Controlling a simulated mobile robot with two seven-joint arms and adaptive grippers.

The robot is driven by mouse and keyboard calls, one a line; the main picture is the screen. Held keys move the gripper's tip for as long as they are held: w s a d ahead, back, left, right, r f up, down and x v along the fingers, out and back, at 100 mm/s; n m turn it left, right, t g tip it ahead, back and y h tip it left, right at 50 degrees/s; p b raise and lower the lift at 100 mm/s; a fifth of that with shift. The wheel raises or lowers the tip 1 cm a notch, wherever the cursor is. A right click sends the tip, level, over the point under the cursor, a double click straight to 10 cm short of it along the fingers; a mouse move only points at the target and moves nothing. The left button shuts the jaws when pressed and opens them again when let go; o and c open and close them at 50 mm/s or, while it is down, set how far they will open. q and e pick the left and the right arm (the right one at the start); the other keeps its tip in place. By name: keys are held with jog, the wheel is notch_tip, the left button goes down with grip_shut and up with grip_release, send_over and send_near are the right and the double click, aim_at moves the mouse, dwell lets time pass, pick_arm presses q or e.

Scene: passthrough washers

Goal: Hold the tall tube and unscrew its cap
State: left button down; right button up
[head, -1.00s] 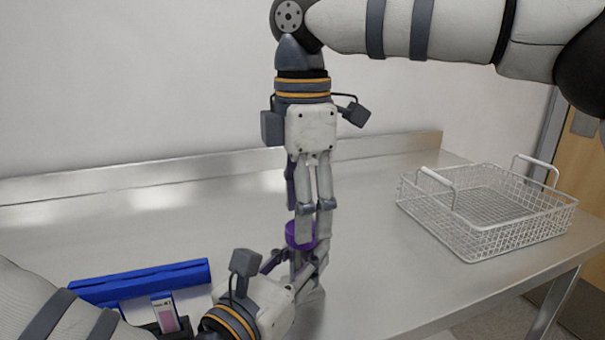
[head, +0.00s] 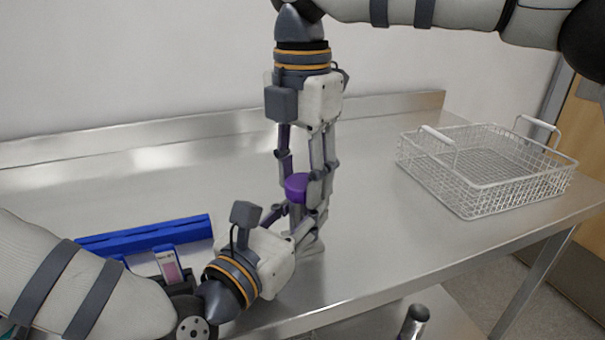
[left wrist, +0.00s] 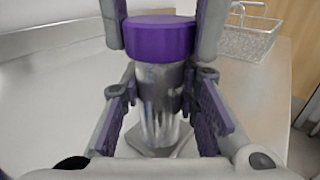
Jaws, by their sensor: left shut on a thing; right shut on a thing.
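The tall clear tube (left wrist: 160,100) stands upright in the left wrist view, its foot on the steel table. Its purple cap (left wrist: 160,40) sits at its top, with no gap visible between them; the cap also shows in the head view (head: 296,187). My left gripper (head: 302,218) is shut on the tube's body below the cap, its purple pads (left wrist: 165,112) on either side. My right gripper (head: 306,188) points straight down from above and is shut on the cap, a finger at each side. In the head view, fingers hide most of the tube.
A blue rack (head: 145,235) and a small slide-like piece with a pink patch (head: 169,266) lie at the left, near my left arm. A white wire basket (head: 485,185) with two handles stands at the right. The table (head: 220,175) behind the grippers is clear.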

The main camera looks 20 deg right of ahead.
jog(key=n, duration=0.7)
jog(key=shift+n, duration=0.3)
jog(key=n, duration=0.7)
jog(key=shift+n, duration=0.4)
jog(key=n, duration=0.3)
jog(key=shift+a+n, duration=0.1)
jog(key=shift+n, duration=0.2)
jog(key=n, duration=1.5)
jog(key=shift+s, duration=0.1)
jog(key=n, duration=0.3)
jog(key=shift+n, duration=0.4)
jog(key=n, duration=0.3)
jog(key=shift+r+n, duration=0.1)
jog(key=shift+n, duration=0.2)
jog(key=n, duration=1.5)
